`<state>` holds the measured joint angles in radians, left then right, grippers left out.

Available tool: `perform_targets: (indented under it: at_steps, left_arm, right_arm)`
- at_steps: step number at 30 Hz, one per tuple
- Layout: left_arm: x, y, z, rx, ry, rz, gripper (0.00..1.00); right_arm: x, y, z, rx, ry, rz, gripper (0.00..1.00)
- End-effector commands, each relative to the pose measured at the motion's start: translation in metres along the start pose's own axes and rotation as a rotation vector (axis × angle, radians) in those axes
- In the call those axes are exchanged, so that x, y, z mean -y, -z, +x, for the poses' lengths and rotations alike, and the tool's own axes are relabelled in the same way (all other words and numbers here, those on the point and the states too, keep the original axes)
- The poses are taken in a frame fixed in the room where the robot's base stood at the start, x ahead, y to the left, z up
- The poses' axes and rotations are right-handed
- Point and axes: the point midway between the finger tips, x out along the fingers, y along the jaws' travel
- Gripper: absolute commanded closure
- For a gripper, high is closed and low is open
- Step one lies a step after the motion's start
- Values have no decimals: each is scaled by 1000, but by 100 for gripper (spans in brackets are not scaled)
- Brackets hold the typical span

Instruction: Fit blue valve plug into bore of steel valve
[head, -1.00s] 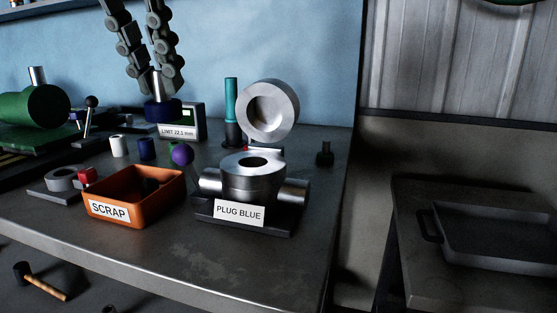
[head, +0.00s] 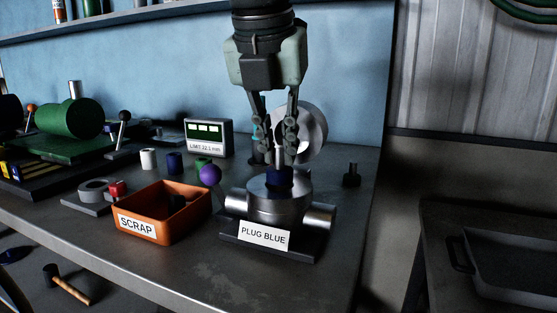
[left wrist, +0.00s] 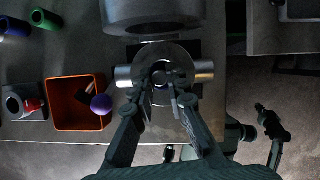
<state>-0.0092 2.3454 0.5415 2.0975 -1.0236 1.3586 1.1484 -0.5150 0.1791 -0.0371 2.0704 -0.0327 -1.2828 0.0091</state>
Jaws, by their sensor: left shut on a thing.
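The steel valve (head: 262,207) stands on a dark base with a "PLUG BLUE" label, bore facing up. The blue valve plug (head: 278,177) is upright at the bore's mouth, its blue body still showing above the valve's top. I cannot tell whether its lower end is inside the bore. My left gripper (head: 281,147) points down from above, shut on the plug's silver stem. In the left wrist view, my left fingertips (left wrist: 161,82) are over the valve (left wrist: 185,75), partly hiding plug and bore. A dark jointed part, perhaps my right gripper (left wrist: 266,128), shows at lower right; its state is unclear.
An orange scrap bin (head: 163,220) and a purple ball (head: 210,174) are left of the valve. A large steel ring (head: 313,132) stands close behind it. A limit gauge (head: 208,139) and small cylinders (head: 174,162) are farther back. The bench front is clear.

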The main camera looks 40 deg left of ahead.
Motion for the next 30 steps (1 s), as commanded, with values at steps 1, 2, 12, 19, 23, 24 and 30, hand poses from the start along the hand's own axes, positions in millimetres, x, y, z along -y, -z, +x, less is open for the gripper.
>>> perform_targets:
  at_steps: [1,2,12,19,23,24,30]
  left_arm:
    - [0,4,8,-3,2,3,100]
    - [0,6,12,-4,1,2,100]
    - [0,10,24,1,2,0,100]
    - [0,12,26,1,1,0,100]
    - [0,11,26,0,1,0,72]
    - [0,11,26,0,1,0,67]
    - [0,11,26,0,1,0,65]
  right_arm:
    - [0,0,0,-1,0,0,100]
    - [0,0,0,-1,0,0,100]
    - [1,-2,3,3,2,0,100]
    - [0,-2,0,9,-1,0,100]
    - [0,5,-7,-8,-1,0,100]
    - [0,6,-8,-11,-2,0,100]
    - [0,5,-7,-9,-2,0,100]
